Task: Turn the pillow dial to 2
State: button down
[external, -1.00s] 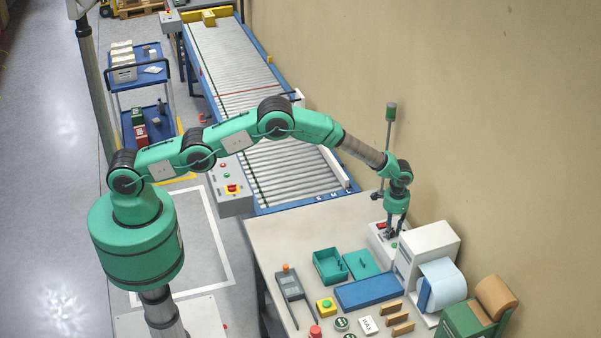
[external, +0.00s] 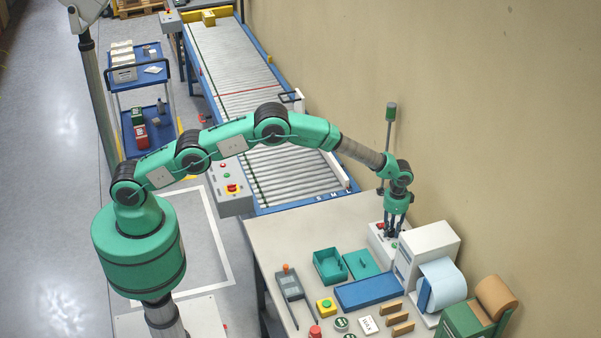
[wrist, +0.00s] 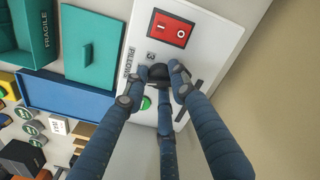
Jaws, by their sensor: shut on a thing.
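The pillow machine's panel (wrist: 200,48) is light grey and fills the middle of the wrist view. The dark dial (wrist: 158,72) sits on it below the red rocker switch (wrist: 172,30), largely covered by my fingers. A "3" and the word "PILLOWS" are printed beside it; the dial's pointer is hidden. My gripper (wrist: 158,80) is shut on the dial, with its blue fingers around it. In the external view my gripper (external: 391,228) points down at the panel beside the white machine (external: 430,245).
A green button (wrist: 147,103) lies close to the fingers. A teal lid (wrist: 90,45), a teal FRAGILE box (wrist: 28,35) and a blue tray (wrist: 60,95) lie beside the panel. A wall stands close on the far side. The table's left part (external: 290,230) is clear.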

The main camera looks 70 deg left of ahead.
aim_at(392, 230)
jog(key=shift+m+b, duration=0.75)
jog(key=shift+m, duration=0.75)
jog(key=c, duration=1.7)
grip_release()
jog(key=shift+r, duration=0.15)
notch_tip(392, 230, up, 12)
jog(key=shift+f, duration=0.15)
